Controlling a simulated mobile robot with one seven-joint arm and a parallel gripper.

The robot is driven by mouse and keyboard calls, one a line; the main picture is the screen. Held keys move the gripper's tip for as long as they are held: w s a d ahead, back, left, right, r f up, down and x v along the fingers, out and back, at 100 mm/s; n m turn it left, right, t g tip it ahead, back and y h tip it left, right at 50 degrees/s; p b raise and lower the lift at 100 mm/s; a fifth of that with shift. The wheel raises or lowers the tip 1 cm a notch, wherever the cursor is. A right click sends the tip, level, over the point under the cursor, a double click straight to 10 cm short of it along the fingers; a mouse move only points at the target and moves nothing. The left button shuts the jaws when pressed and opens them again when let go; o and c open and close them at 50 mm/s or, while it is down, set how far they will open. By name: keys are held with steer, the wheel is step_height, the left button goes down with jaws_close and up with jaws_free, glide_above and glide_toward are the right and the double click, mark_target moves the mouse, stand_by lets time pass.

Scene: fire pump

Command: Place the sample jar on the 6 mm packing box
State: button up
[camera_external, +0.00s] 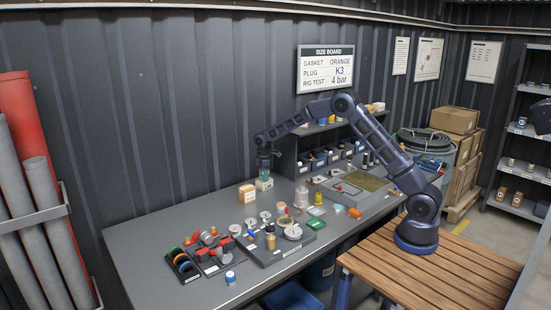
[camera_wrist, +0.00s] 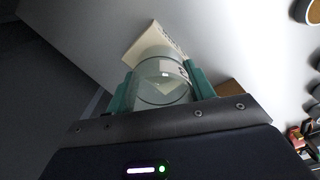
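My gripper (camera_external: 264,171) hangs fingers-down over the back of the grey bench. In the wrist view, its teal fingers (camera_wrist: 161,90) close on both sides of a clear glass sample jar (camera_wrist: 162,78) with a pale label. The jar shows only as a small pale shape (camera_external: 264,183) in the external view. A tan box (camera_external: 248,194) with a pale label stands just left of and nearer than the jar. A cream surface with dark print (camera_wrist: 153,42) shows beyond the jar in the wrist view. I cannot read a 6 mm mark or tell whether the jar touches anything below.
Several fittings, discs and small jars crowd the middle of the bench (camera_external: 150,242), with a dark tray (camera_external: 183,266) at the front left. A shelf of blue bins (camera_external: 318,160) stands right of my gripper. The bench's back left is clear.

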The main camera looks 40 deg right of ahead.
steer(key=o, duration=0.3)
steer(key=shift+o, duration=0.2)
steer(key=shift+r, duration=0.1)
step_height(320, 180, up, 12)
steer(key=s+d+r+m+t, duration=0.1)
steer(key=s+d+r+m, duration=0.1)
steer(key=s+d+r, duration=0.55)
steer(key=s+d+r+m+t, duration=0.1)
steer(key=s+d+r+m, duration=0.3)
steer(key=s, duration=0.6)
steer(key=s+d+r+m, duration=0.1)
steer(key=s+d+r, duration=0.4)
steer(key=s+r, duration=0.35)
steer(key=s+d+f+m+t, duration=0.1)
steer(key=s+d+f+m, duration=0.1)
steer(key=s, duration=0.8)
steer(key=s+d+f+m, duration=0.2)
steer(key=s+d, duration=0.1)
steer(key=s, duration=0.7)
steer(key=s+d+f+m+t, duration=0.1)
steer(key=s+d+f+m, duration=0.1)
steer(key=s, duration=0.8)
steer(key=shift+d+f+m+t, duration=0.3)
steer(key=shift+d, duration=0.5)
